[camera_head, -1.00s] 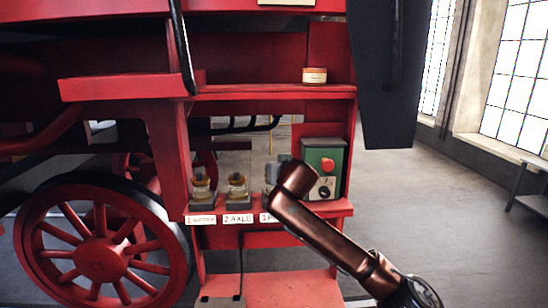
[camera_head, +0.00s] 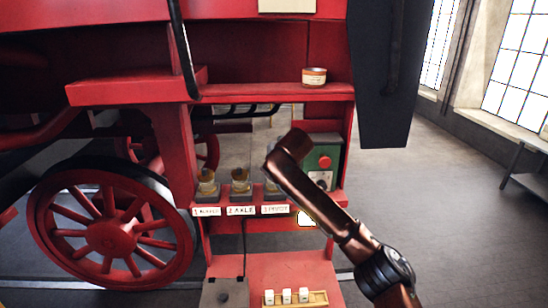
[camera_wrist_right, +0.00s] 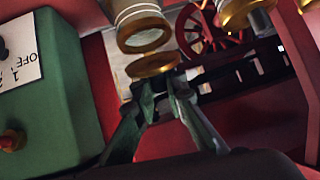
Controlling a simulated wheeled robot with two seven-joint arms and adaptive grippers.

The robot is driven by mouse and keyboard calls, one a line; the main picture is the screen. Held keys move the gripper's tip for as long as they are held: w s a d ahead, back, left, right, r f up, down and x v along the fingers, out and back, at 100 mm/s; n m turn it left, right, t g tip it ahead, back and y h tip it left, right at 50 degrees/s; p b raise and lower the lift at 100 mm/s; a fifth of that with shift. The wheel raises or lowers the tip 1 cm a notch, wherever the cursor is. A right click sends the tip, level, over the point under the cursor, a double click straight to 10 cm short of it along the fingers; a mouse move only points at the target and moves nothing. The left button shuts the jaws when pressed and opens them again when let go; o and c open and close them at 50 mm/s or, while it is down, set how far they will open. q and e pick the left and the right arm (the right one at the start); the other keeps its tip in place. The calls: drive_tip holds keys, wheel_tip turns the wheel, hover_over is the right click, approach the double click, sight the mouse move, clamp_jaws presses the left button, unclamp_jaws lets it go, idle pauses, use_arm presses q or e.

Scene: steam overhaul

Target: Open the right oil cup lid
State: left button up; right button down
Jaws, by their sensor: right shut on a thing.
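The right oil cup (camera_wrist_right: 138,16) shows in the right wrist view as a glass body with a brass rim. A round brass lid (camera_wrist_right: 153,65) sits close to the rim, with a narrow gap visible between them. My right gripper (camera_wrist_right: 160,88) has its fingertips at the lid and is shut on it. In the head view, the right cup (camera_head: 271,186) is partly hidden by my right arm, which also hides the fingertips there. Two other oil cups, the left (camera_head: 207,184) and the middle (camera_head: 240,183), stand on the same red shelf. My left gripper is not in view.
A green control box (camera_head: 326,158) with a red button stands just right of the cups; it is close beside the gripper in the wrist view (camera_wrist_right: 50,90). A tin (camera_head: 314,77) sits on the upper ledge. A tray (camera_head: 318,298) holding small white pieces lies below.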

drive_tip(key=c, duration=1.9)
unclamp_jaws()
drive_tip(key=shift+c, duration=0.2)
drive_tip(key=shift+s+r, duration=0.1)
drive_tip(key=v, duration=1.1)
drive_tip(key=shift+s+r, duration=0.2)
drive_tip(key=shift+s, duration=0.1)
drive_tip(key=shift+d, duration=0.15)
